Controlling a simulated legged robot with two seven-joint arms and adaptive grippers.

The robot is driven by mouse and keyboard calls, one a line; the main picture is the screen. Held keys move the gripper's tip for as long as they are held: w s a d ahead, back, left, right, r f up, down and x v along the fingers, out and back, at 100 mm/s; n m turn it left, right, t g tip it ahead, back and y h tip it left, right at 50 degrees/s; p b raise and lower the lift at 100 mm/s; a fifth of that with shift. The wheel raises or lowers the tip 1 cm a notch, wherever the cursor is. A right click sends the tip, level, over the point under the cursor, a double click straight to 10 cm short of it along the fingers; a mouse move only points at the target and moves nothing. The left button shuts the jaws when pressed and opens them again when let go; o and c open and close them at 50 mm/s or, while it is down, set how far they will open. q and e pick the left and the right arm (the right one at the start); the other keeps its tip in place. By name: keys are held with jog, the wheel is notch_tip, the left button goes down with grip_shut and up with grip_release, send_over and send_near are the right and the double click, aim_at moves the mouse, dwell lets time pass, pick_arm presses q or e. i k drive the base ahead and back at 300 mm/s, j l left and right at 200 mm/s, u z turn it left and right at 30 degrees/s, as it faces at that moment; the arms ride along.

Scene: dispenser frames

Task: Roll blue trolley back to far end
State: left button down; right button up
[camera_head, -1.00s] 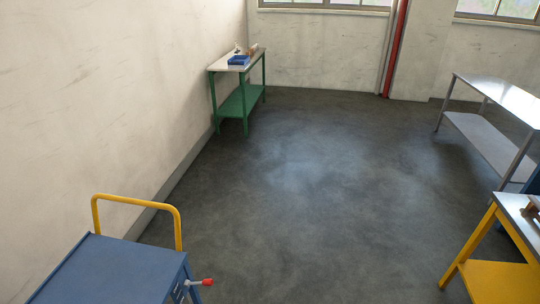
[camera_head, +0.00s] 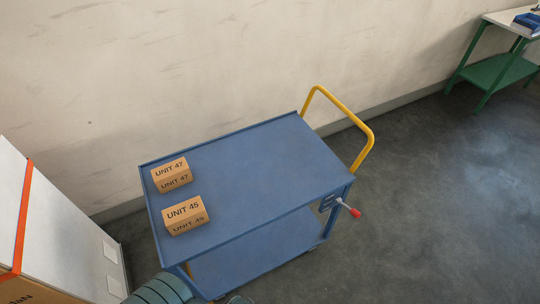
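The blue trolley (camera_head: 262,172) stands beside the wall, with a flat top, a lower shelf (camera_head: 262,252) and a yellow push handle (camera_head: 366,140) at its right end. A lever with a red knob (camera_head: 355,212) sticks out below the top at the front right corner. Two cardboard boxes lie on the left part of the top, one marked UNIT 47 (camera_head: 172,175) and one marked UNIT 45 (camera_head: 186,215). Neither of my grippers shows in the view.
A white unit with an orange strip (camera_head: 22,218) stands at the left, close to the trolley. A green table (camera_head: 497,70) stands against the wall at the upper right. The grey floor right of the trolley is clear.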

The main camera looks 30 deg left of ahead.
aim_at(255, 184)
jog(key=i+l+u, duration=0.15)
jog(key=u, duration=0.3)
jog(key=i+l+u, duration=0.2)
jog(key=u, duration=0.2)
jog(key=i+l+u, duration=0.15)
jog(key=l+u, duration=0.15)
jog(key=u, duration=0.15)
jog(key=i+l+u, duration=0.1)
jog(key=l+u, duration=0.2)
jog(key=u, duration=0.15)
jog(key=l+u, duration=0.4)
jog(key=i+j, duration=0.05)
